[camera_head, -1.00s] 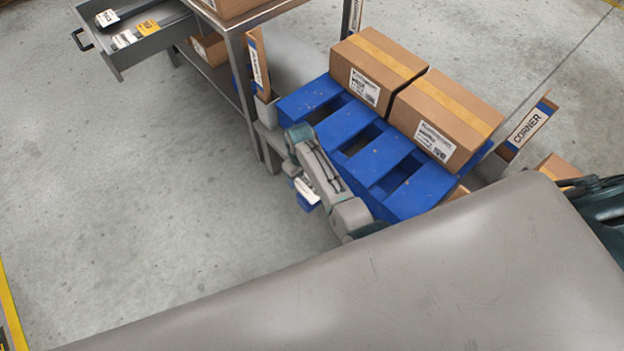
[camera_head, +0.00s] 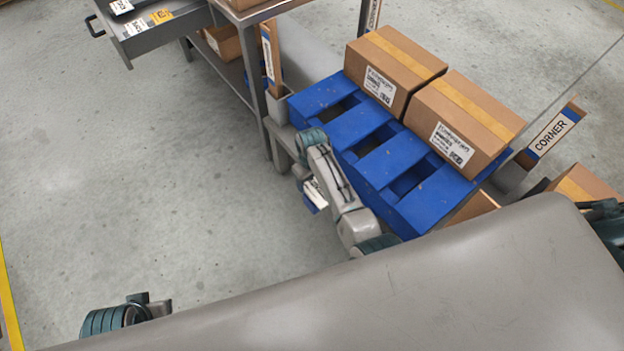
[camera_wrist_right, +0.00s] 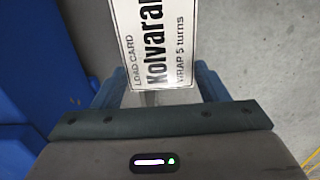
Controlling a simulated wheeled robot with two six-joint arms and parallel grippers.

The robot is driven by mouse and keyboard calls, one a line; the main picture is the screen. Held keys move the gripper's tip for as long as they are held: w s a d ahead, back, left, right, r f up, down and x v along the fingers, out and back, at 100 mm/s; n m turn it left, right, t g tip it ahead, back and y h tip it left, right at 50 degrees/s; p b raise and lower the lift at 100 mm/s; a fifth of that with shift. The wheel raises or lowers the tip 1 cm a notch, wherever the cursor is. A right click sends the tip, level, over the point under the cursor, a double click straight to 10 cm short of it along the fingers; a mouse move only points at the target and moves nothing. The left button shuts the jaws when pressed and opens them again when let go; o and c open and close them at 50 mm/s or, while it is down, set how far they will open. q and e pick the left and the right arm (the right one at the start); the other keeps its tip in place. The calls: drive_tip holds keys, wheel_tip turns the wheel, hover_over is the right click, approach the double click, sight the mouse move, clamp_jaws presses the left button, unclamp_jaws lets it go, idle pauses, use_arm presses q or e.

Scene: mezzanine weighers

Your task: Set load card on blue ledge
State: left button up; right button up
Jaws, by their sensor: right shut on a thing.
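The load card (camera_wrist_right: 155,42) is white with black print reading "LOAD CARD", a large name partly cut off, and "WRAP 5 turns". My right gripper (camera_wrist_right: 162,92) is shut on its lower end, and the card sticks out past the fingers. In the head view the card (camera_head: 316,194) shows small below my right arm, over the floor beside the blue pallet-like ledge (camera_head: 412,206). The blue ledge carries two cartons at its far side, and its slatted near part is bare. Part of my left arm shows at the bottom left; its gripper is not visible.
Two taped cartons (camera_head: 397,66) (camera_head: 465,118) stand on the blue ledge. A grey table (camera_head: 250,95) and an open drawer (camera_head: 160,35) with cards are at the upper left. A CORNER board (camera_head: 552,132) stands at right. The floor at left is clear.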

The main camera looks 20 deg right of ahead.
sight(312, 182)
drive_tip(key=shift+f, duration=0.55)
use_arm(q)
drive_tip(key=shift+s+r, duration=0.1)
drive_tip(key=shift+r, duration=0.15)
use_arm(e)
drive_tip(key=o, duration=1)
drive_tip(key=shift+f, duration=0.1)
drive_tip(key=shift+o, duration=0.2)
drive_tip(key=shift+r, duration=0.4)
wheel_tip(312, 182, up, 13)
drive_tip(key=p, duration=0.2)
drive_tip(key=s+d+f+m+t, duration=0.1)
drive_tip(key=s+d+f, duration=0.2)
drive_tip(key=s, duration=0.3)
drive_tip(key=s+d+f+m, duration=0.1)
drive_tip(key=s+d+f, duration=0.25)
drive_tip(key=s, duration=0.25)
use_arm(q)
drive_tip(key=s+x, duration=0.1)
drive_tip(key=x, duration=0.7)
drive_tip(key=shift+f+g, duration=0.3)
use_arm(e)
drive_tip(key=s+d+r+t, duration=0.1)
drive_tip(key=s+d, duration=0.1)
drive_tip(key=s, duration=0.6)
drive_tip(key=s+d+r+m, duration=0.1)
drive_tip(key=s+d, duration=0.2)
drive_tip(key=s, duration=0.5)
drive_tip(key=shift+s+r+t+h, duration=0.35)
drive_tip(key=shift+t+h, duration=0.05)
